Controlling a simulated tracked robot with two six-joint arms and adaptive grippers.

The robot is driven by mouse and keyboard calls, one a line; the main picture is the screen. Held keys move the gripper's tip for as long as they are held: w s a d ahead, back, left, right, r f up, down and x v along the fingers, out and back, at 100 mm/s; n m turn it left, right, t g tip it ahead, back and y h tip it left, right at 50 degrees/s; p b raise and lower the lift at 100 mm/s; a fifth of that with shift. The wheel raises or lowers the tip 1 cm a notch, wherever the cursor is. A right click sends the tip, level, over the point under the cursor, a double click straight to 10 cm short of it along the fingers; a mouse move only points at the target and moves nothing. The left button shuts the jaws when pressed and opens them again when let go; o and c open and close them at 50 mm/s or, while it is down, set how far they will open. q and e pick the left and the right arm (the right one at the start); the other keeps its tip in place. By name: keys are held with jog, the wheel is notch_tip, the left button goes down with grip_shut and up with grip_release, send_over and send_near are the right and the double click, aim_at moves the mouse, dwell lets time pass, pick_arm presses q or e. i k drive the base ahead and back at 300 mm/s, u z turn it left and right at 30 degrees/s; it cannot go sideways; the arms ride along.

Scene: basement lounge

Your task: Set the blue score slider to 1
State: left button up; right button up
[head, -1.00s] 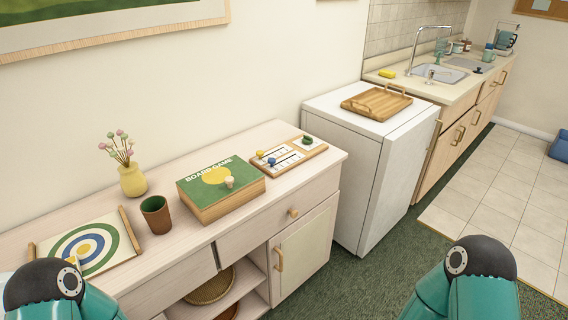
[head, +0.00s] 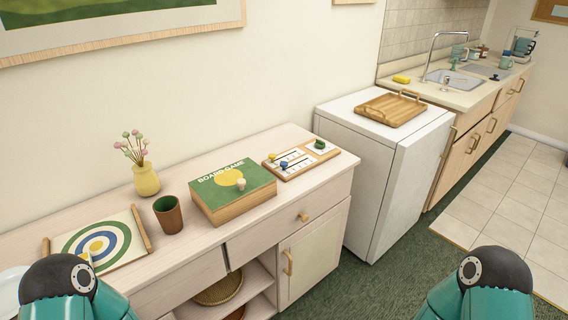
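The score board (head: 298,160) lies flat on the sideboard, near its right end. It has a wooden frame, white strips with dark marks, and a green piece (head: 319,144) at its far right corner. A blue score slider (head: 283,165) and a yellow slider (head: 272,156) sit at the left part of the strips. The marks are too small to read. Teal and black parts of my two arms show at the bottom left and bottom right. Neither gripper's fingers are in view.
A brown cup (head: 168,214), a yellow vase (head: 146,180) and a target board (head: 97,242) stand further left. A white cabinet (head: 378,150) with a wooden tray is to the right.

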aim_at(283, 164)
jog(key=z, duration=1)
jog(key=i, duration=0.15)
jog(key=u, duration=2.75)
jog(key=i, duration=0.2)
jog(key=u, duration=1.4)
jog(key=k, duration=1.4)
jog(key=u, duration=1.4)
jog(key=i, duration=0.1)
jog(key=z, duration=3.1)
jog(key=i, duration=0.7)
jog(key=z, duration=0.05)
